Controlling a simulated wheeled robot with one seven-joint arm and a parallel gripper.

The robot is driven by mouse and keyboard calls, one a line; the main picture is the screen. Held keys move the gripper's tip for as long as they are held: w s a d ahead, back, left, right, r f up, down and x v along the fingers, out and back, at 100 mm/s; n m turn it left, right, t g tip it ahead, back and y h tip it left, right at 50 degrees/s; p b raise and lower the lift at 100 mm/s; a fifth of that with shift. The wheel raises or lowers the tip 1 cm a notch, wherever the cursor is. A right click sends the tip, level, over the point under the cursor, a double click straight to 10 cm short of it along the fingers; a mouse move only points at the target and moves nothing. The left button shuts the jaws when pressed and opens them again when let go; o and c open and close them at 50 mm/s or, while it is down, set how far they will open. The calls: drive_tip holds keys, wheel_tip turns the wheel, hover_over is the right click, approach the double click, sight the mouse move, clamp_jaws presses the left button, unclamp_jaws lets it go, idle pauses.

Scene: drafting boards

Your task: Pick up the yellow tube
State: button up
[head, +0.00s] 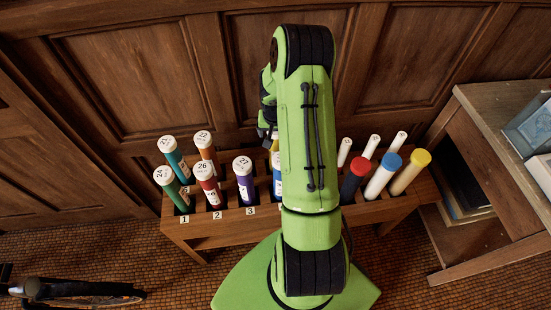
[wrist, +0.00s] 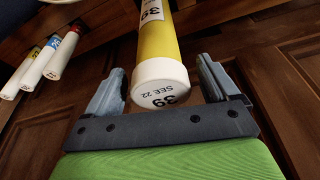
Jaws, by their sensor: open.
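The yellow tube (wrist: 157,38) shows in the wrist view, with a white end cap marked 39 and "SEE 22". Its capped end lies between the two fingers of my gripper (wrist: 161,80), with a gap on each side; neither finger clearly touches it. My gripper is open. In the head view my green arm hides most of my gripper and the middle of the rack; a partly hidden tube (head: 277,182) shows beside the arm, but I cannot tell which it is. A light tube with a yellow cap (head: 410,173) stands at the rack's right end.
The wooden rack (head: 196,231) holds several white-capped tubes on the left, such as a purple one (head: 245,187), and red-, blue- and yellow-capped tubes on the right. Wood panelling (head: 130,75) rises close behind. A wooden shelf unit (head: 505,140) stands at right.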

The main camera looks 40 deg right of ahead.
drive_tip(key=shift+x, duration=0.9)
drive_tip(key=shift+r, duration=0.1)
drive_tip(key=shift+a, duration=0.1)
drive_tip(key=shift+c, duration=0.3)
drive_tip(key=c, duration=1.5)
